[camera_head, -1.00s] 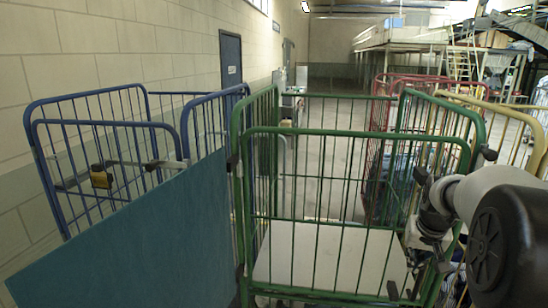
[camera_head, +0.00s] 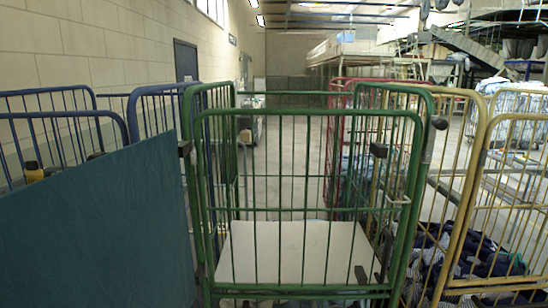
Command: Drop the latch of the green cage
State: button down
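The green cage (camera_head: 300,112) stands upright in the centre, its front barred gate closing the near side. A small pale metal loop (camera_head: 398,200) sits at the gate's right edge; I cannot tell for sure whether it is the latch. Dark fittings show on the right side, one block (camera_head: 378,150) inside the bars and a round knob (camera_head: 440,123) outside. A dark tab (camera_head: 361,275) hangs low at the right of the gate. A pale board (camera_head: 290,250) forms the cage's shelf. My gripper and arm are not in view.
A teal panel (camera_head: 100,230) stands at the near left, before blue cages (camera_head: 60,115) along the wall. A red cage (camera_head: 340,130) is behind. An open aisle lies beyond the green cage.

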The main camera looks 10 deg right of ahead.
aim_at(436, 123)
jog(key=z, duration=1.25)
